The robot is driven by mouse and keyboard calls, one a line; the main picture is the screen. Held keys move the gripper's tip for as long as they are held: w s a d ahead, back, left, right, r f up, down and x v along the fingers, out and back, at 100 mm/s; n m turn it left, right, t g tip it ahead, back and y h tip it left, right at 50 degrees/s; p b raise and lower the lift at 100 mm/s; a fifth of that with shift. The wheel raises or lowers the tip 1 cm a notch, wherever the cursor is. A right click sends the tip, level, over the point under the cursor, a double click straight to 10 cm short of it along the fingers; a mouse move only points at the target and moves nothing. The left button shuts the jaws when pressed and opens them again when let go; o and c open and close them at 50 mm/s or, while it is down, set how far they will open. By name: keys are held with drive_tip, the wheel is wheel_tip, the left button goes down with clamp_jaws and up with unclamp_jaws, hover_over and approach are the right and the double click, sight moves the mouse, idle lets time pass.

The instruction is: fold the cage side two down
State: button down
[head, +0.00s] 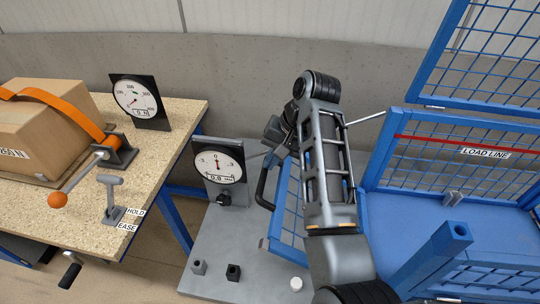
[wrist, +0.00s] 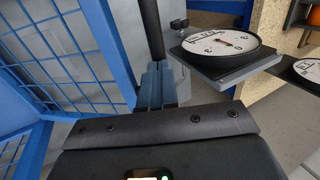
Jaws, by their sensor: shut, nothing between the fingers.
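The blue mesh cage (head: 400,113) stands at the right. I cannot tell for certain which panel is side two. A blue mesh side panel (head: 291,208) with a black handle (head: 262,186) stands at the cage's left, partly hidden by my arm. In the wrist view, a blue mesh panel (wrist: 100,25) fills the left, and a black bar (wrist: 150,28) runs up beyond my fingertips. My gripper (wrist: 157,72) is shut and empty, close beside the panel's blue frame. Whether the fingers touch the bar is unclear. In the head view, my gripper is mostly hidden behind my arm.
A dial gauge (head: 217,163) stands on the grey base plate (head: 215,240), close to the handle; its dial (wrist: 222,42) is right of my fingers. At the left, a workbench (head: 60,215) holds a strapped box (head: 50,120), a second gauge (head: 138,98) and levers.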

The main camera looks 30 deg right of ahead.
drive_tip(key=shift+a+f, duration=0.1)
idle(0.3)
drive_tip(key=a+f, duration=0.1)
drive_tip(key=w+f+b, duration=0.1)
drive_tip(key=w+a+f, duration=0.1)
drive_tip(key=f, duration=0.1)
drive_tip(key=shift+a+b, duration=0.3)
drive_tip(key=w+a+p+v, duration=0.1)
drive_tip(key=p+v, duration=0.4)
drive_tip(key=v, duration=0.9)
drive_tip(key=shift+a+r, duration=0.25)
drive_tip(key=shift+r, duration=0.1)
